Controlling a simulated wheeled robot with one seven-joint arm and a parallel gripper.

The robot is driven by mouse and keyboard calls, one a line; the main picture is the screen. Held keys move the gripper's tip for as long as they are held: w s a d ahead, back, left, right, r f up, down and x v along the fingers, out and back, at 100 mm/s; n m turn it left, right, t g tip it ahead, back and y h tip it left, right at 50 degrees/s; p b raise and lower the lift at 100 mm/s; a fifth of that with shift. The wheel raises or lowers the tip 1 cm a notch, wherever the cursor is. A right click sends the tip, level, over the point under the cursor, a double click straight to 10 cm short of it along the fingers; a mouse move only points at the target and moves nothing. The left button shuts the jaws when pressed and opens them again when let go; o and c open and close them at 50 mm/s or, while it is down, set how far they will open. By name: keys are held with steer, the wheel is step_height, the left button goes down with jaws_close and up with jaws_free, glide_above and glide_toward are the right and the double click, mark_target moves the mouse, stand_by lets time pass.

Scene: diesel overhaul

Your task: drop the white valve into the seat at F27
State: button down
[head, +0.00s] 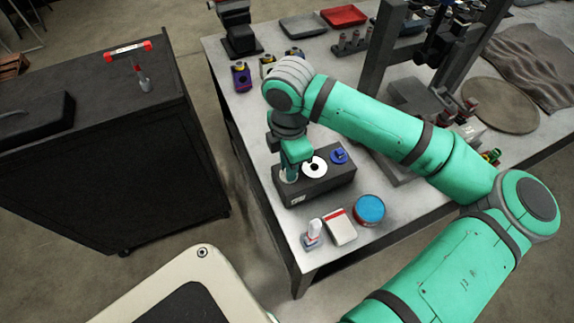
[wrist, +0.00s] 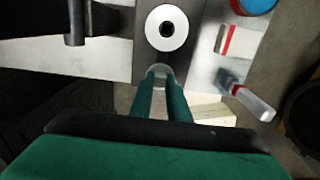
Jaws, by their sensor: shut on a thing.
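My gripper (wrist: 160,74) points down at the left end of a dark block (head: 325,184) on the bench. Its fingers are shut on a small pale piece, the white valve (head: 289,177), which is mostly hidden by them. I cannot tell whether it touches the block. To its right on the block is a white ring (head: 314,167) with a dark centre, which also shows in the wrist view (wrist: 167,11) beyond the fingertips. A blue valve (head: 339,157) stands at the block's right end. The label (head: 297,200) on the block's front is too small to read.
A blue-topped round tin (head: 369,209), a white-and-red box (head: 340,229) and a small bottle (head: 312,233) stand in front of the block near the bench edge. Small coloured parts (head: 241,77) stand behind my gripper. A dark cabinet (head: 100,160) is at left.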

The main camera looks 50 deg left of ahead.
steer(key=shift+r, duration=2.6)
steer(key=shift+w, duration=0.1)
